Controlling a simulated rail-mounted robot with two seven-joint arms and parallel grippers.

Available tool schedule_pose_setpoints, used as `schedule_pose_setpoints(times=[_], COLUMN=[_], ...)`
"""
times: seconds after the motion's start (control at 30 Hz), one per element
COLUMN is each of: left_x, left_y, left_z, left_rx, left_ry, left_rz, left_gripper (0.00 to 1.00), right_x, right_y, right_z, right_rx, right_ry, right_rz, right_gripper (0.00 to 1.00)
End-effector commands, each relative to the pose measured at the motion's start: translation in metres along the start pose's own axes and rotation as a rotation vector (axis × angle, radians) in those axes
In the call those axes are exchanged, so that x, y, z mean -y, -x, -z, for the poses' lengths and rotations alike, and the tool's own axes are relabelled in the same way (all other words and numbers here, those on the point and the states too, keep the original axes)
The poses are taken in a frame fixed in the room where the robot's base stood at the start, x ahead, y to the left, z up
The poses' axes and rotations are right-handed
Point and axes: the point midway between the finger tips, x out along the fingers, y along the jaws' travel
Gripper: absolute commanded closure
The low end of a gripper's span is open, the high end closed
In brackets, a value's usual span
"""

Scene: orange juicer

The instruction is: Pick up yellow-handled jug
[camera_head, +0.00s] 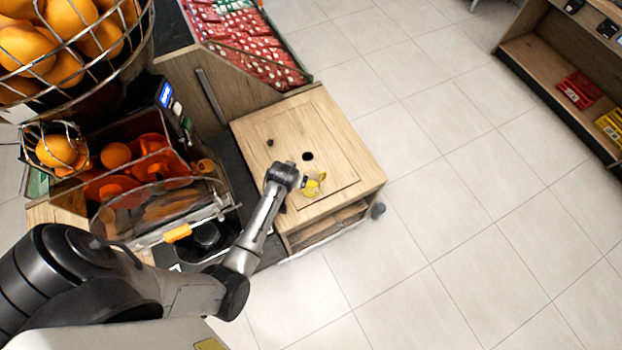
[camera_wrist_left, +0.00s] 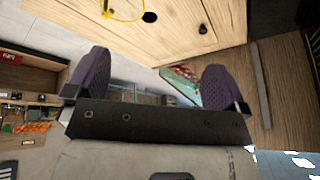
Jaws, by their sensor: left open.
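The yellow-handled jug (camera_head: 313,184), small and partly clear, stands on the wooden cabinet top near its front edge. My left gripper (camera_head: 286,178) is just left of the jug in the head view, and its fingers are hard to make out there. In the left wrist view the two fingers (camera_wrist_left: 152,82) are wide apart with nothing between them. A yellow curved part of the jug (camera_wrist_left: 143,14) shows at the top edge of that view, beyond the fingers; the rest of it is cut off. My right gripper is not in view.
A sloped bin of red packets (camera_head: 250,45) is behind. Open floor lies right.

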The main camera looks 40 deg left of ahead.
Motion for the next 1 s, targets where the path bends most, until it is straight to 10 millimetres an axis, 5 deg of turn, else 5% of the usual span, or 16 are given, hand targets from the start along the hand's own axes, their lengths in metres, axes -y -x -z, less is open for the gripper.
schedule_pose_setpoints(times=[0.1, 0.33, 0.57, 1.0], left_x=[-0.023, -0.05, -0.056, -0.058], left_y=[-0.032, -0.057, -0.071, -0.121], left_z=[0.007, 0.012, 0.011, 0.008], left_rx=[0.016, 0.032, 0.034, 0.033], left_ry=[0.053, 0.094, 0.099, 0.099], left_rz=[-0.023, -0.053, -0.058, -0.057], left_gripper=[0.0, 0.0, 0.0, 0.0], right_x=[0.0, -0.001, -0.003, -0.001], right_y=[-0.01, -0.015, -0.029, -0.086], right_z=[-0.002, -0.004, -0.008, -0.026], right_rx=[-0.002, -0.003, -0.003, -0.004], right_ry=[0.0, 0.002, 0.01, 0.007], right_rz=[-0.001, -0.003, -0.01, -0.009], right_gripper=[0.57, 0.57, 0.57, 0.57])
